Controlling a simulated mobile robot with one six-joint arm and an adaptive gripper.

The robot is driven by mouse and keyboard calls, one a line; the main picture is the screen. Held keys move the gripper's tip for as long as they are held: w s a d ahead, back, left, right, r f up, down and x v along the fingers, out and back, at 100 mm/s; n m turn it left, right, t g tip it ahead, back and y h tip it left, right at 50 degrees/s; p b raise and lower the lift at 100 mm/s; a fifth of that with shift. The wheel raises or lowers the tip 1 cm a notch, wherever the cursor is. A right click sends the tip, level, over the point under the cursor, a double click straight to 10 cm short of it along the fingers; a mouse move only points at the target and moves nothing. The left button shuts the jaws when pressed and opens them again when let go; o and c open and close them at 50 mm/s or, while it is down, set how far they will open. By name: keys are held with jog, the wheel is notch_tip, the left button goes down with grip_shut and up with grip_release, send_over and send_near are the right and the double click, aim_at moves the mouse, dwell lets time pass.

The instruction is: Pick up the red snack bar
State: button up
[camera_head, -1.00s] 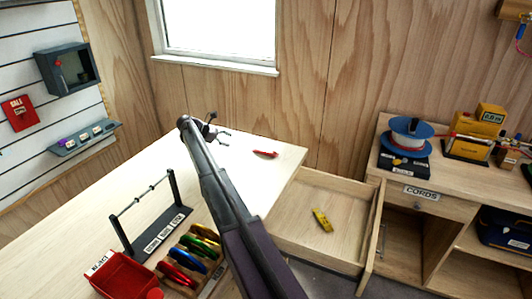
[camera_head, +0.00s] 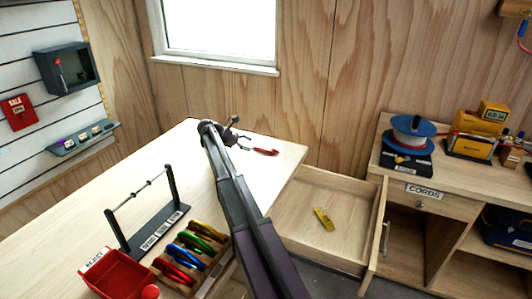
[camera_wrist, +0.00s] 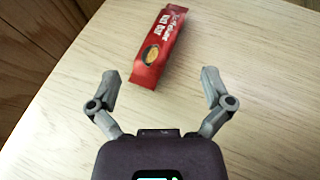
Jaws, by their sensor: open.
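The red snack bar (camera_wrist: 158,47) lies on the wooden tabletop in the wrist view, with white print and a round picture on its wrapper. In the head view it is a small red shape (camera_head: 265,152) near the table's far right edge. My gripper (camera_wrist: 160,78) is open, its two fingers spread wide. The near end of the bar lies between the fingertips in the wrist picture, and the rest extends beyond them. I cannot tell how high the fingers are above the table. In the head view my gripper (camera_head: 242,142) is just left of the bar.
An open drawer (camera_head: 290,230) with a yellow item (camera_head: 323,219) inside juts out right of the table. A red reject bin (camera_head: 118,272), a rack of coloured rings (camera_head: 192,250) and a stand with a bar (camera_head: 150,235) occupy the table's near end. The table's middle is clear.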

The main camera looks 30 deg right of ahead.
aim_at(260, 147)
jog(key=shift+d, duration=0.1)
jog(key=shift+b+x, duration=0.9)
jog(key=shift+x, duration=1.6)
grip_shut()
